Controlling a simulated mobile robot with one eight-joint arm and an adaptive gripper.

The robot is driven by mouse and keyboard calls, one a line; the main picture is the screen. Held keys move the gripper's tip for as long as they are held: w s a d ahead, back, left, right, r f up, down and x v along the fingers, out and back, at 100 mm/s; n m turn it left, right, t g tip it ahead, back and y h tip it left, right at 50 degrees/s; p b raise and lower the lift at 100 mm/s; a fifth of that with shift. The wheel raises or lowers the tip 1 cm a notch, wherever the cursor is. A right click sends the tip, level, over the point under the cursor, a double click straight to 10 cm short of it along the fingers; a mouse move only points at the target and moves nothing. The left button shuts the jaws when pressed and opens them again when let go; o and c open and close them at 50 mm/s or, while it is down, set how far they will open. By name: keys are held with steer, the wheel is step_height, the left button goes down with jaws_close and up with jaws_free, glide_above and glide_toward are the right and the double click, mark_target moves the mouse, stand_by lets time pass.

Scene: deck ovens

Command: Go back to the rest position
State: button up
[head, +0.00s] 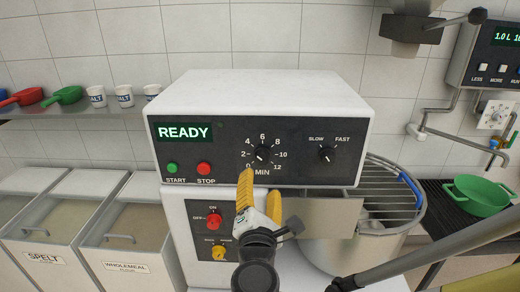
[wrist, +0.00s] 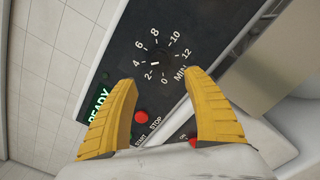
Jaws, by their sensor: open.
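My gripper (head: 262,188) has two yellow ribbed fingers, spread apart with nothing between them. It is in front of the mixer's control panel (head: 225,165), below the minute timer knob (head: 262,153). In the wrist view the fingers (wrist: 160,80) stand either side of the panel's lower part, with the timer knob (wrist: 157,63) just beyond the tips. The timer's pointer is at the low end of its dial; the exact mark is hard to read. The display (head: 183,133) reads READY. A green start button (head: 172,168) and red stop button (head: 204,169) are left of the gripper.
The mixer bowl with a wire guard (head: 392,190) is at right. A red on/off knob (head: 214,219) and yellow knob (head: 218,253) are below the panel. Flour bins (head: 130,225) stand left, under a shelf (head: 85,112) with scoops and cups. A green colander (head: 478,195) is far right.

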steer(key=shift+d, duration=0.1)
steer(key=s+d+f+m+g+h, duration=0.2)
steer(key=d+f+m+g, duration=0.1)
steer(key=d+m, duration=0.5)
steer(key=s+d+f+m+g+h, duration=0.1)
steer(key=s+d+f+m+g, duration=0.1)
steer(key=d+m+g, duration=0.5)
steer(key=s+d+f+m+y, duration=0.1)
steer(key=s+m, duration=0.4)
steer(key=s, duration=0.1)
steer(key=s+d+f+m+g+y, duration=0.1)
steer(key=s+d+m+y, duration=0.1)
steer(key=s+m, duration=0.3)
steer(key=shift+s+d+f+m+y, duration=0.25)
steer(key=shift+s+d+m+y, duration=0.1)
steer(key=shift+m, duration=0.45)
